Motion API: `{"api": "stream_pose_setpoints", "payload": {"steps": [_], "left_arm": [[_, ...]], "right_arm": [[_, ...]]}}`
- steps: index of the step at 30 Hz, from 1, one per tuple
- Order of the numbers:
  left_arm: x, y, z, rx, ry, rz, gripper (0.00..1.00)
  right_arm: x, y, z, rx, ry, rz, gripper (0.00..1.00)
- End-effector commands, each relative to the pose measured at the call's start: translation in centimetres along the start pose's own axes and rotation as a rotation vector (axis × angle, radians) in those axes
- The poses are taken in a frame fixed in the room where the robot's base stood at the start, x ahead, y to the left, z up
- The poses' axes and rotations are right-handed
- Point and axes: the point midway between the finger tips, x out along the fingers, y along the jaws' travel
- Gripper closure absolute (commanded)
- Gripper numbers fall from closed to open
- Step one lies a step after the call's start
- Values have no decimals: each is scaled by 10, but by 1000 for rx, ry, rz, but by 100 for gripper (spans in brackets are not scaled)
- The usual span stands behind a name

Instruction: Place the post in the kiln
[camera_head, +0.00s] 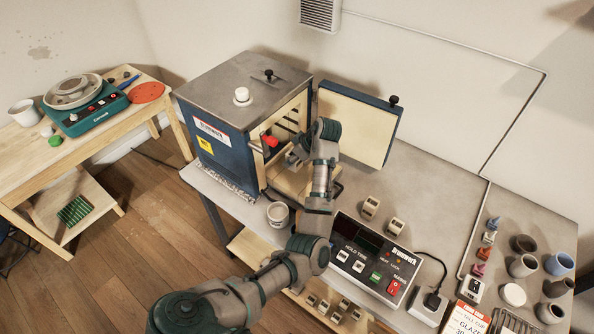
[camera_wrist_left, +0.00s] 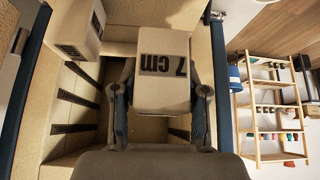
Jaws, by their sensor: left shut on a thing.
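The kiln (camera_head: 225,150) is a blue box with a grey top, and its door (camera_head: 357,122) stands open to the right. My left arm reaches to its front opening, and my left gripper (camera_head: 290,157) is at the opening, partly hidden by my wrist. In the left wrist view the left gripper (camera_wrist_left: 160,100) is shut on a beige post (camera_wrist_left: 163,85) marked "7 cm". The post is in front of the kiln's pale interior (camera_wrist_left: 65,145) with dark slots. I cannot tell if it touches the kiln floor. My right gripper is not in view.
Another labelled beige block (camera_wrist_left: 75,28) stands at the upper left of the wrist view. Two small posts (camera_head: 370,207) stand on the table behind the controller (camera_head: 370,262). A small pot (camera_head: 278,214) is near the kiln's front. Cups (camera_head: 559,263) crowd the right.

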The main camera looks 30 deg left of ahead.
Motion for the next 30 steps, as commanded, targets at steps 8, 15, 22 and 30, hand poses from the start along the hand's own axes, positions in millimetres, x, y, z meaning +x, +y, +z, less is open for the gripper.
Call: {"api": "stream_pose_setpoints", "payload": {"steps": [8, 15, 22, 30], "left_arm": [[26, -1, 15, 1, 0, 1, 98], [49, -1, 32, 2, 0, 4, 98], [48, -1, 33, 3, -1, 3, 36], [48, -1, 32, 2, 0, 3, 31]], "right_arm": [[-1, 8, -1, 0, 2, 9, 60], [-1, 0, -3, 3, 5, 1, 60], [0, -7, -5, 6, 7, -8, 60], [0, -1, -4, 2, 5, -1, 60]]}}
